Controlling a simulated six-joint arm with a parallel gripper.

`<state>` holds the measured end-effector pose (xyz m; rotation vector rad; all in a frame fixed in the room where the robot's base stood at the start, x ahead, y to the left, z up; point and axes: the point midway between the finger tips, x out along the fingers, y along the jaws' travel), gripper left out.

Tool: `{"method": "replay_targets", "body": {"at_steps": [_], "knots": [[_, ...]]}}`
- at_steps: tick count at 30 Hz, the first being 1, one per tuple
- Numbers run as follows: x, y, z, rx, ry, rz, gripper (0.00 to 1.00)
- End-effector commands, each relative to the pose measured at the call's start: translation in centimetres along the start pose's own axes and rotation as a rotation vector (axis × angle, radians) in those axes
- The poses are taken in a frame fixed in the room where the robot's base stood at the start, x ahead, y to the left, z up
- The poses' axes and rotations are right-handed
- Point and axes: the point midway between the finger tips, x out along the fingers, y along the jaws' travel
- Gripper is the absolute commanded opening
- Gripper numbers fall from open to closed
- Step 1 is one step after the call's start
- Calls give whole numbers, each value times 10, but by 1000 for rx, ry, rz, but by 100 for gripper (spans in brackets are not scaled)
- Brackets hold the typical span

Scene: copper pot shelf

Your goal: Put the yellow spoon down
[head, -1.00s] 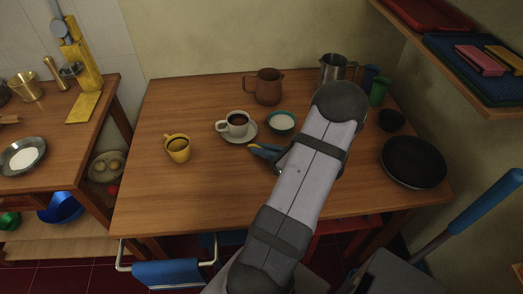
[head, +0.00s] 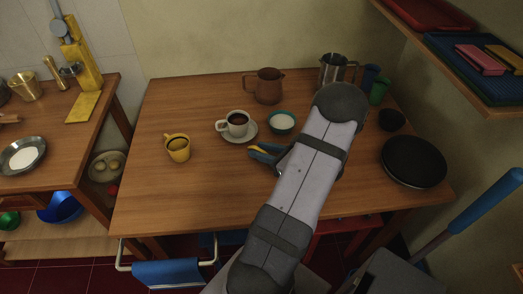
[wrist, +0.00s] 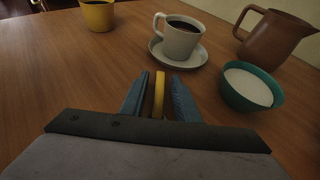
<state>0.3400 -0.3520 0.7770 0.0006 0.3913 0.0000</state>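The yellow spoon (wrist: 158,92) lies between the two blue fingers of my gripper (wrist: 156,92), its handle pointing away from me. A gap shows on each side of it, so my gripper is open around it. In the head view my gripper (head: 255,152) is low over the middle of the wooden table (head: 200,205), with a bit of yellow between its fingers. The spoon seems to be at the tabletop, but its near end is hidden by my gripper.
A white coffee cup (head: 237,123) on a saucer and a teal bowl of white contents (head: 282,122) stand just beyond my gripper. A yellow mug (head: 177,148) is to the left, a brown jug (head: 268,86) behind. A dark pan (head: 413,162) is at right. The front left table is clear.

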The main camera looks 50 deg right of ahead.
Motion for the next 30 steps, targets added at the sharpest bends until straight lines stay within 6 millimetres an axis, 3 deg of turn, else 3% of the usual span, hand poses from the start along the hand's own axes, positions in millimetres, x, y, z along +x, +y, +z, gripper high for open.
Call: {"method": "replay_targets", "body": {"at_steps": [5, 21, 30], "knots": [[-14, -1, 2, 1, -1, -3, 28], [-103, -1, 1, -1, 0, -4, 28], [-121, 0, 2, 0, 0, 0, 28]]}}
